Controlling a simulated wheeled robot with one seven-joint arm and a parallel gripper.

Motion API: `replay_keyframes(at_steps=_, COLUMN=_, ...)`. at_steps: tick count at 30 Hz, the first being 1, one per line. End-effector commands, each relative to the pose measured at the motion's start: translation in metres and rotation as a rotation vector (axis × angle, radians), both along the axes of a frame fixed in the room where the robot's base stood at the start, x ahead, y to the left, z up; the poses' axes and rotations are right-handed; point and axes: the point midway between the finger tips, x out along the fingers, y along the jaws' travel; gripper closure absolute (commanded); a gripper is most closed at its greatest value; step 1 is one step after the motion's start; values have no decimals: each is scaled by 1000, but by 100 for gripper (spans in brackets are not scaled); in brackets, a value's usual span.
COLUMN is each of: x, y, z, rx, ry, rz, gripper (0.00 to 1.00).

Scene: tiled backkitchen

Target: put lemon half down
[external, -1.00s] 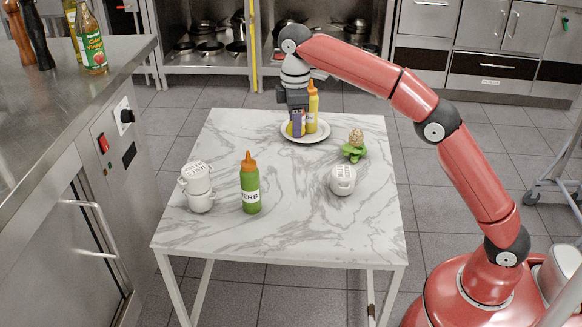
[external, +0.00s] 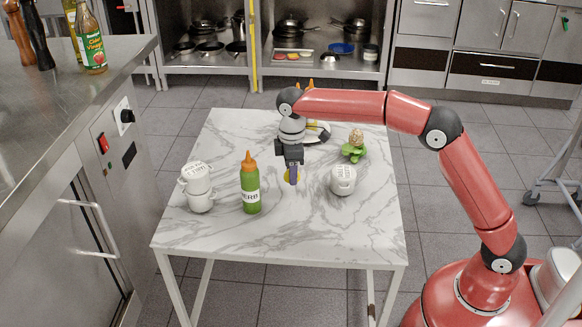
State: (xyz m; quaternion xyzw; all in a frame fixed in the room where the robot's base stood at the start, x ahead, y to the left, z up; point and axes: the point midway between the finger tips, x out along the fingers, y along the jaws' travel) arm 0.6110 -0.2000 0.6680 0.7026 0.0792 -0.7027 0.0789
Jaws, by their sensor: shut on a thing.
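The lemon half (external: 287,175) is a small yellow piece, mostly hidden behind the purple-grey fingers. My gripper (external: 292,176) points down and is shut on it, over the middle of the marble-topped table (external: 280,232). I cannot tell whether the lemon half touches the tabletop.
Behind my gripper, a white plate (external: 326,133) with a yellow bottle is largely hidden by my arm. A green item with a tan top (external: 354,147) stands at the right. The table's front is clear.

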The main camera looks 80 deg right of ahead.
Motion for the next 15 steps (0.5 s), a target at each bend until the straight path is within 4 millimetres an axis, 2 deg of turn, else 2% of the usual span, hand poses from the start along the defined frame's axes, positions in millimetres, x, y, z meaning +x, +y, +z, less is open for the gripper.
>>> replay_keyframes(at_steps=9, x=0, y=0, z=-40, rx=1, ry=2, rz=0, gripper=82)
replay_keyframes(at_steps=15, x=0, y=0, z=-43, rx=0, ry=0, rz=0, gripper=82)
